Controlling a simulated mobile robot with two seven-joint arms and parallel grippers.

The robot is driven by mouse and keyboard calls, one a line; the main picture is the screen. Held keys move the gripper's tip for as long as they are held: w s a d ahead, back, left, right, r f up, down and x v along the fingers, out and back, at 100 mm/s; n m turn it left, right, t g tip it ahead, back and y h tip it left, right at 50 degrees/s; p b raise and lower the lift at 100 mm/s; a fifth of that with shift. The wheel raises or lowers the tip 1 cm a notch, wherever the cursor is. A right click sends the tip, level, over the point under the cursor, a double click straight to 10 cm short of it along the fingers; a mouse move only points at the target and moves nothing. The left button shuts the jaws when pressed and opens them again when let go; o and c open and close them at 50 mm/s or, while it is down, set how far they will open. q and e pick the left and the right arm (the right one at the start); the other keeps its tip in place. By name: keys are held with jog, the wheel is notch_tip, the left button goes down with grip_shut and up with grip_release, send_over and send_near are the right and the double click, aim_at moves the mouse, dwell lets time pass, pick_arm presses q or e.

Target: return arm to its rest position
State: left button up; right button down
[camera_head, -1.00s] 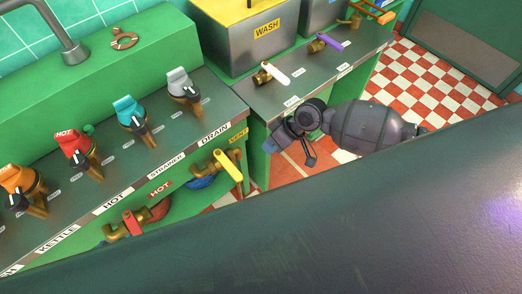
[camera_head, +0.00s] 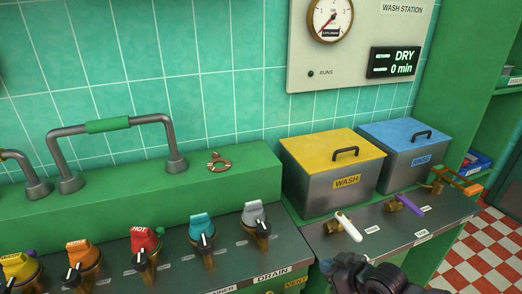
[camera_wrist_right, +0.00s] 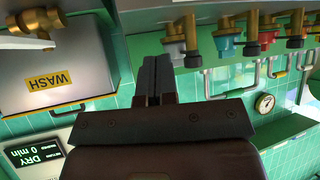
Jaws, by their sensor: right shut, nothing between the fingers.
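My right gripper (camera_head: 340,268) shows at the bottom edge of the head view, dark grey, in front of the wash station counter; most of its arm is cut off by the frame. In the right wrist view its two dark fingers (camera_wrist_right: 157,72) are together, with nothing held between them. The gripper appears just below the white-handled tap (camera_head: 347,227) in the head view; I cannot tell the exact gap. My left gripper is not in view.
The purple-handled tap (camera_head: 409,204) is to the right. Several coloured valves line the left counter, including a red one (camera_head: 145,240). Checkered floor (camera_head: 484,250) is open at right.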

jog(key=s+d+f+m+t+h, duration=0.1)
jog(key=s+d+f+m+h, duration=0.1)
jog(key=s, duration=0.4)
jog(key=s+d+f+m+t+h, duration=0.1)
jog(key=s+d+f+m+h, duration=0.1)
jog(key=s+d, duration=0.3)
jog(key=s+d+f+m+h, duration=0.2)
jog(key=s+d+f+h, duration=0.1)
jog(key=s, duration=0.6)
jog(key=shift+s+d+f+m+t, duration=0.2)
jog(key=shift+f+m+t, duration=0.2)
jog(key=shift+f, duration=0.25)
